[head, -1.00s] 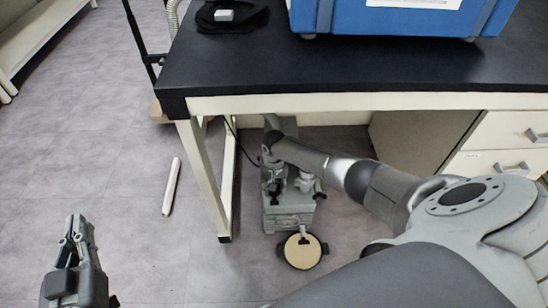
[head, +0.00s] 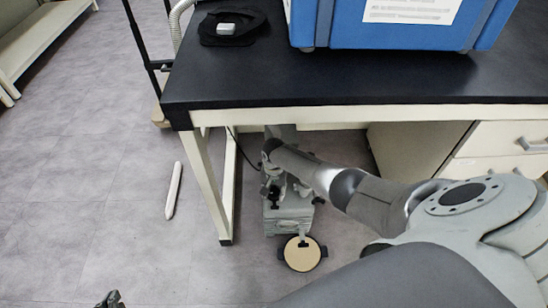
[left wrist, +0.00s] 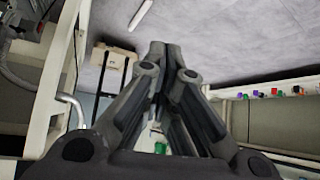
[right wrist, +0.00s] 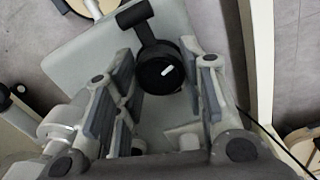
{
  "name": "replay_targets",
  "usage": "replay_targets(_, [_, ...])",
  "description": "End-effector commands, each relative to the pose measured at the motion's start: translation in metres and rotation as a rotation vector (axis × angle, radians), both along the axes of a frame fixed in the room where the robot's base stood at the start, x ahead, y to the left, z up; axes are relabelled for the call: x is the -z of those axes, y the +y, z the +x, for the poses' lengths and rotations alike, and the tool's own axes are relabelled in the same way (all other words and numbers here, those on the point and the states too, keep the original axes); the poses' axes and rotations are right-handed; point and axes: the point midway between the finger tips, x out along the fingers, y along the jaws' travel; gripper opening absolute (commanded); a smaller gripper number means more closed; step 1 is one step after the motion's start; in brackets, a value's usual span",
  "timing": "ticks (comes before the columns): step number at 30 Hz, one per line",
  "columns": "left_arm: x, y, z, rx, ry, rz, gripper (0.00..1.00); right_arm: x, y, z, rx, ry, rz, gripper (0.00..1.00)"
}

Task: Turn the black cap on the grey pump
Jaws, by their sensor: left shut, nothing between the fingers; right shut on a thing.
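The grey pump (head: 290,218) stands on the floor under the bench in the head view. Its light grey body (right wrist: 95,60) fills the upper middle of the right wrist view. The black cap (right wrist: 158,76), round with a white mark and a black arm at its upper left, sits between my right fingers. My right gripper (head: 273,186) reaches down over the pump and is shut on the cap. In the head view the gripper hides the cap. My left gripper (left wrist: 158,52) is shut and empty; only its tip (head: 112,298) shows at the head view's bottom edge.
A black-topped bench (head: 240,85) stands over the pump, its cream leg (head: 210,180) left of my right arm. A blue box (head: 400,25) sits on top. A round tan-topped disc (head: 302,254) lies before the pump. A white rod (head: 174,190) lies on open floor.

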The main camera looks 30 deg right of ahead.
Motion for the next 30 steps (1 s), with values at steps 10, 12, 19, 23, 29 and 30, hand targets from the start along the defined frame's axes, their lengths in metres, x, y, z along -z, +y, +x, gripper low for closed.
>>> replay_targets(10, [0.020,0.016,-0.049,-0.020,0.245,0.052,0.00,-0.002,-0.001,0.001,0.152,-0.002,-0.001,0.14])
replay_targets(12, [0.023,0.018,-0.055,-0.022,0.274,0.058,0.00,-0.001,-0.001,0.001,0.170,-0.003,0.000,0.14])
replay_targets(19, [0.026,0.021,-0.065,-0.025,0.322,0.068,0.00,-0.001,-0.001,0.001,0.202,-0.003,-0.002,0.14])
replay_targets(23, [0.026,0.021,-0.066,-0.027,0.325,0.069,0.00,-0.001,-0.001,0.001,0.205,-0.003,-0.002,0.14])
replay_targets(29, [0.026,0.021,-0.066,-0.027,0.325,0.069,0.00,-0.001,-0.001,0.001,0.204,-0.003,-0.002,0.14])
replay_targets(30, [0.026,0.021,-0.066,-0.027,0.324,0.068,0.00,-0.001,-0.001,0.001,0.204,-0.003,-0.002,0.14])
